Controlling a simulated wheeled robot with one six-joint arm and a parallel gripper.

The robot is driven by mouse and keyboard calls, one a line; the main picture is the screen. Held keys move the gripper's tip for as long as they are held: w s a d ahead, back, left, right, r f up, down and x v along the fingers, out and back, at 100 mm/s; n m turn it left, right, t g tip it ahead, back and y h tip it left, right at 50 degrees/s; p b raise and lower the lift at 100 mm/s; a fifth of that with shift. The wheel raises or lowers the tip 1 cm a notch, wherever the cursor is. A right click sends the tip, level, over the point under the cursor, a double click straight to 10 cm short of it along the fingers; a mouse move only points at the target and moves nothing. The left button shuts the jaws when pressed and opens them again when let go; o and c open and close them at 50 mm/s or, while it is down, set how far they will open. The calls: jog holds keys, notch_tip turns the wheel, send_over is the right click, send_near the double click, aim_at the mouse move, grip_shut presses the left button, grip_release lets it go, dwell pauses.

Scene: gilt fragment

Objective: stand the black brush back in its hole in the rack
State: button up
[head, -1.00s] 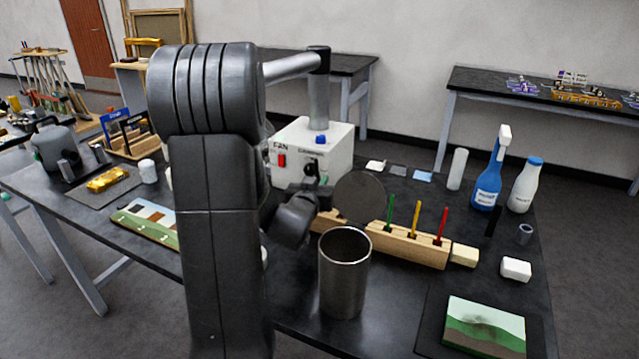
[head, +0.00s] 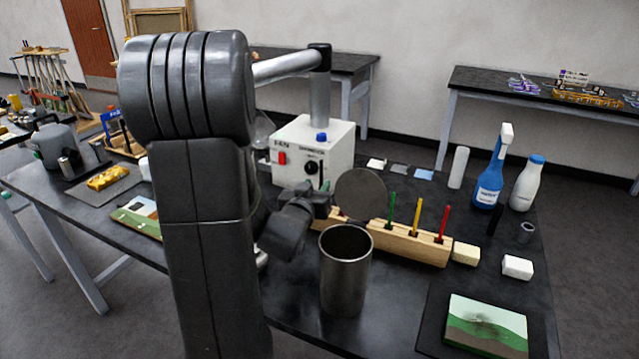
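The rack (head: 412,244) is a long pale wooden block on the black bench. A green brush (head: 391,208), a yellow brush (head: 417,216) and a red brush (head: 443,223) stand upright in it. Its left end is partly hidden by the steel cylinder and my arm. My gripper (head: 322,204) is near the rack's left end, mostly hidden behind my wrist and small in view. I cannot see whether it holds anything.
An open steel cylinder (head: 345,272) stands in front of the rack. A round dark disc (head: 360,194) is behind it, near the white fan box (head: 313,152). A spray bottle (head: 488,180), white bottle (head: 526,187), white block (head: 517,267) and painted panel (head: 487,325) are at right.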

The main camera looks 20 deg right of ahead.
aim_at(322, 172)
jog(key=v, duration=0.9)
jog(key=shift+s+a, duration=0.2)
jog(key=x, duration=0.4)
jog(key=p+x, duration=0.1)
jog(key=x, duration=0.4)
jog(key=r+p+x, duration=0.1)
jog(key=x, duration=0.4)
jog(key=shift+s+a+r+p, duration=0.1)
jog(key=shift+r+p, duration=0.3)
jog(key=shift+f, duration=0.1)
